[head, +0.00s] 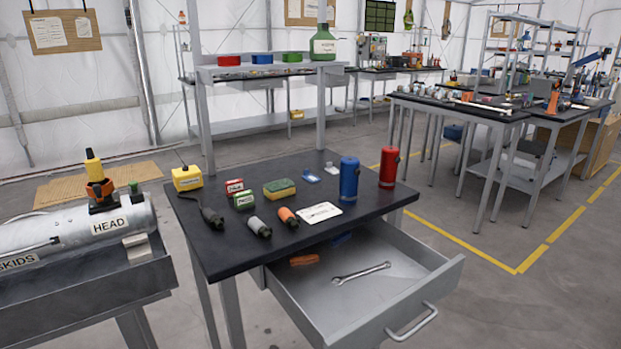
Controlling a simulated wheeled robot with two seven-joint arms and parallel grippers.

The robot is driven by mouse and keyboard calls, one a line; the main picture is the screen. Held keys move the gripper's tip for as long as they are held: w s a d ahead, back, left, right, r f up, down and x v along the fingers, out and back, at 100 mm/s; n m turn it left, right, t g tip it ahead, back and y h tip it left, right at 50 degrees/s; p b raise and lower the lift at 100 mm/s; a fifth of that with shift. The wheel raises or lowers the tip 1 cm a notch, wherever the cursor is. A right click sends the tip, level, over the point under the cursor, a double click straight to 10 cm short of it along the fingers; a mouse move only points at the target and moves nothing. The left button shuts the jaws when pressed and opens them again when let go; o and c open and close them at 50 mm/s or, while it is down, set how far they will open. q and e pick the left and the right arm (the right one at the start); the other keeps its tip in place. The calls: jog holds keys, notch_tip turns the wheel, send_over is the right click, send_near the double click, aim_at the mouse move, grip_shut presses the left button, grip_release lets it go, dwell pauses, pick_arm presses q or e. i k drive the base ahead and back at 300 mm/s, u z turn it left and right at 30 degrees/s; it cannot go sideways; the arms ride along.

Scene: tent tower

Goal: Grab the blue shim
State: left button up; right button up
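A small blue piece (341,239), which looks like the blue shim, lies at the back of the open drawer (352,295). It is in shadow close under the tabletop edge and may be partly hidden. A similar orange piece (304,260) lies in the drawer's back left. A silver wrench (361,273) lies in the middle of the drawer. Neither of my grippers is in the head view.
The black table (240,262) above the drawer holds a blue canister (349,179), a red canister (389,167), a sponge (279,188), a white card (320,212) and several small tools. A grey bench with a metal cylinder (80,235) stands at left.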

aim_at(312, 179)
jog(key=k, duration=0.5)
jog(key=z, duration=1.45)
jog(key=i, duration=5.45)
jog(key=u, duration=5.1)
jog(key=i, duration=1)
jog(key=z, duration=0.05)
